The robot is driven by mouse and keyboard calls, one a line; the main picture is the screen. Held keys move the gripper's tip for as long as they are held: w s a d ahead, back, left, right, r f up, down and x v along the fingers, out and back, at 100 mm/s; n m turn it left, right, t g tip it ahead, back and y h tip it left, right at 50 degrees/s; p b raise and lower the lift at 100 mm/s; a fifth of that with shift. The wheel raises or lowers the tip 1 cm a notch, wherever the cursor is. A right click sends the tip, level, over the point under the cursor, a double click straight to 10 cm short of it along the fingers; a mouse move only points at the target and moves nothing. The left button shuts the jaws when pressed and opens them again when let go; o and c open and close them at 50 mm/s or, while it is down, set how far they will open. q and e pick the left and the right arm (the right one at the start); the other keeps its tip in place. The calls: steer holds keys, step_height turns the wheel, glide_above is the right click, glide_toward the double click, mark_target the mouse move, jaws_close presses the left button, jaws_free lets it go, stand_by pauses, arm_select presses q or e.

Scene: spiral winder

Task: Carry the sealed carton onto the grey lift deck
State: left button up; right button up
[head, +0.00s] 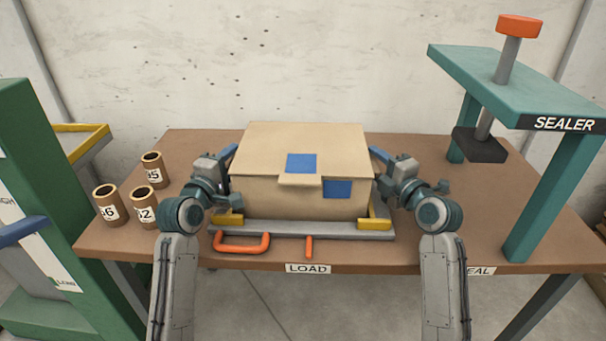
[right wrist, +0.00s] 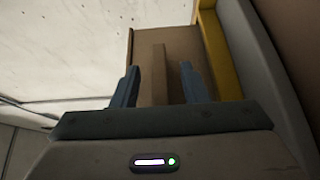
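The tan carton (head: 275,150) sits closed on the grey tray (head: 300,230) at the LOAD mark, with blue patches on its top and front. A tan tab juts from its front top edge. My left gripper (head: 229,162) is at the carton's left side; its fingertips are mostly hidden. My right gripper (head: 378,160) is at the right side. In the right wrist view its fingers (right wrist: 160,85) are apart, with a raised tan strip (right wrist: 158,70) of the carton between them and gaps beside it. A grey surface (head: 28,268), possibly the lift deck, shows inside the green frame at left.
The green frame (head: 45,190) stands beside the brown table's (head: 450,245) left end. Several labelled tubes (head: 110,204) stand on the left of the table. The teal sealer (head: 510,85) rises at the right. An orange handle (head: 242,243) lies at the tray's front.

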arm_select(q)
jaws_close()
arm_select(e)
jaws_close()
